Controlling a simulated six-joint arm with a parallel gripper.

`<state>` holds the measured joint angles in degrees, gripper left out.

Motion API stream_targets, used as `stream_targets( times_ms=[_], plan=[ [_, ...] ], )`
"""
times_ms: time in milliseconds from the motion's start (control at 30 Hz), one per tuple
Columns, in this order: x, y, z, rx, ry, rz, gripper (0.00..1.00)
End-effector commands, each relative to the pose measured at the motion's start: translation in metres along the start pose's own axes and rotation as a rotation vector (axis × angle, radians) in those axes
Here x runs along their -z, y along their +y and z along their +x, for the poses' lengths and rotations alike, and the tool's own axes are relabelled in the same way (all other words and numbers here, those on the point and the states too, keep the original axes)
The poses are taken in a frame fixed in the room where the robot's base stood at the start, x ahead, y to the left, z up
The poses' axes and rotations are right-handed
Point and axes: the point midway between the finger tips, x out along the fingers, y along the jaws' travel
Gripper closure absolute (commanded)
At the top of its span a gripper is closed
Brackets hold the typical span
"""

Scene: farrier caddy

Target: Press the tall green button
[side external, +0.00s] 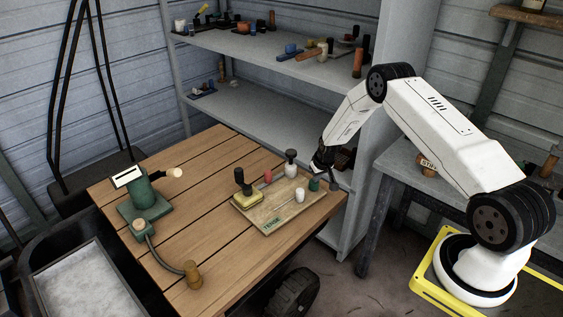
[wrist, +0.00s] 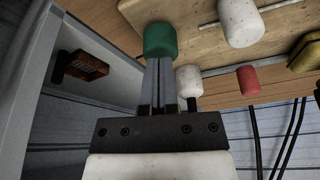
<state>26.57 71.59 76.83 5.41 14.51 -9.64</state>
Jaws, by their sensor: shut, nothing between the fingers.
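The green button (side external: 315,185) is a rounded cylinder at the right end of a wooden board (side external: 266,225) on the table. It shows at the top centre in the wrist view (wrist: 160,38). My gripper (side external: 329,173) is just above and behind it in the side view. In the wrist view my closed fingertips (wrist: 159,62) line up with the green button's near edge. I cannot tell whether they touch it. The fingers are shut with nothing between them.
White (side external: 300,195) and red (side external: 267,176) knobs stand near the green button. A dark-topped white knob (side external: 291,157) and a yellow block (side external: 247,199) share the board. A green stand (side external: 150,207) is at the table's left; a grey shelf (side external: 270,115) rises behind.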

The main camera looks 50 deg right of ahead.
Motion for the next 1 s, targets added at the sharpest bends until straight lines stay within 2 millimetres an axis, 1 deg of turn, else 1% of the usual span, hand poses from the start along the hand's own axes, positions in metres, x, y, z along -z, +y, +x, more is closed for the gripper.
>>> stream_targets(
  times_ms=[733, 1000],
  plan=[
    [-0.005, 0.0, 0.015, 0.0, -0.001, 0.0, 1.0],
    [-0.005, 0.0, 0.015, 0.0, -0.001, 0.0, 1.0]
  ],
)
